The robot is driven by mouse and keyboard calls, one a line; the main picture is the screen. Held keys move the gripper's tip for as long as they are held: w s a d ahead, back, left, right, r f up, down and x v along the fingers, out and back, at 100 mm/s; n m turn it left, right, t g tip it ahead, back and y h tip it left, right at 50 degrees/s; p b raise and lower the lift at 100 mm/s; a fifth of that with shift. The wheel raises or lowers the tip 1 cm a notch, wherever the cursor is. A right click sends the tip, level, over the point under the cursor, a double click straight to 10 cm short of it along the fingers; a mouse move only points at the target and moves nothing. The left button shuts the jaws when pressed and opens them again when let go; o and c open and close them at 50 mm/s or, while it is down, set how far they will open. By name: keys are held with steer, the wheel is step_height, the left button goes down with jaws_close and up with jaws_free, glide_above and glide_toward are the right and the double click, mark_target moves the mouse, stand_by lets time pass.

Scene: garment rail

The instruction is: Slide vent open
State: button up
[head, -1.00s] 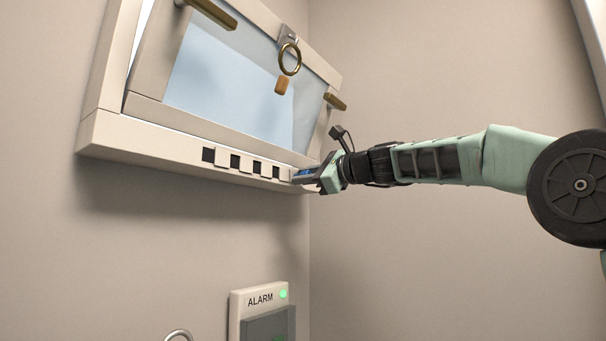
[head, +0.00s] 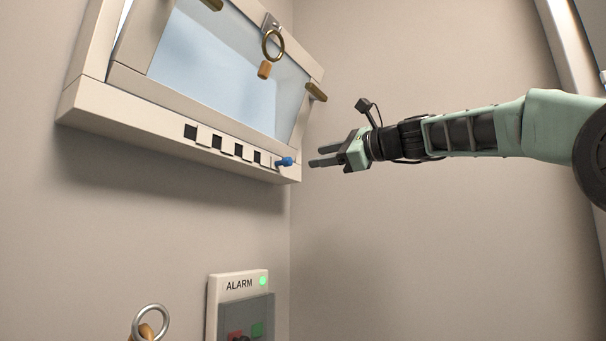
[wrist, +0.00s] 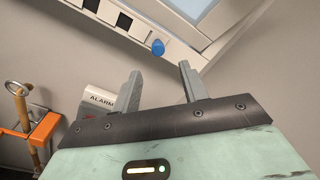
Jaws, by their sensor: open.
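The vent is a row of dark square slots (head: 213,142) with pale slats between them, along the bottom rail of the window frame. Its blue knob (head: 285,162) sticks out at the right end of the row. The knob also shows in the wrist view (wrist: 158,47), beyond my fingertips and roughly between their lines. My gripper (head: 313,156) is open and empty, a short gap to the right of the knob and not touching it. Both fingers show apart in the wrist view (wrist: 158,78). Several slots show dark.
The tilted window (head: 225,68) above has brass handles (head: 316,92) and a hanging ring (head: 273,45) with an orange tag. An alarm box (head: 240,290) is on the wall below. A hooked ring-ended stick (wrist: 22,110) rests in an orange holder (wrist: 46,129).

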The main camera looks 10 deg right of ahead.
steer(key=b+v, duration=0.2)
steer(key=v, duration=0.5)
steer(key=shift+f, duration=0.1)
steer(key=s+a+f+n+g+h+b, duration=0.1)
steer(key=s+a+f+n+g, duration=0.3)
steer(key=f, duration=0.8)
steer(key=s+a+f+n+g+h, duration=0.25)
steer(key=a+f, duration=0.45)
steer(key=f, duration=0.5)
steer(key=s+a+f+n+g+h+b, duration=0.15)
steer(key=a+f+n, duration=0.3)
steer(key=f, duration=0.75)
steer(key=s+a+f+n+g+h, duration=0.25)
steer(key=s+f+n, duration=0.35)
steer(key=s+f, duration=0.7)
steer(key=s+d+f+n+g+h, duration=0.1)
steer(key=s+d+f+n+h, duration=0.1)
steer(key=s+f, duration=0.5)
steer(key=s+d+f+n+g+h+b, duration=0.1)
steer(key=s+d+f+n+h, duration=0.1)
steer(key=s+d+f+n, duration=0.3)
steer(key=shift+s+d+f+n+g, duration=0.15)
steer(key=shift+s+f+n+g, duration=0.2)
steer(key=shift+s+f+n, duration=0.75)
